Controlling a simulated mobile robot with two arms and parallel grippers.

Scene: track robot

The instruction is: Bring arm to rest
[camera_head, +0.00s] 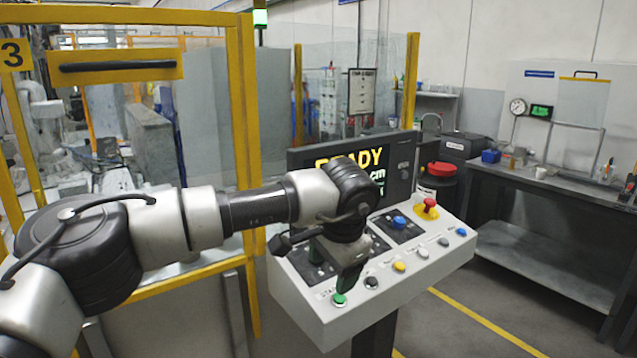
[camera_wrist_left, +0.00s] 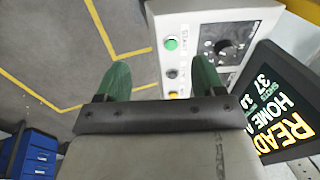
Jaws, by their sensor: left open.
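My left arm (camera_head: 165,222) reaches in from the left across the head view. It ends over the control panel (camera_head: 440,252). My left gripper (camera_head: 347,282) points down at the panel's near left part, just above or beside the green button (camera_head: 339,299). I cannot tell from the head view whether it touches the button. In the left wrist view the two green fingers (camera_wrist_left: 162,64) are apart with nothing between them. The green button (camera_wrist_left: 170,43) lies beyond the fingertips there. My right gripper is not in view.
A dark screen (camera_head: 402,160) reading READY stands behind the panel, partly hidden by my wrist. A red emergency knob (camera_head: 429,205) sits on the panel. A yellow-framed fence (camera_head: 245,130) stands behind my arm. A workbench (camera_head: 560,195) is at right. A blue drawer unit (camera_wrist_left: 35,155) shows in the wrist view.

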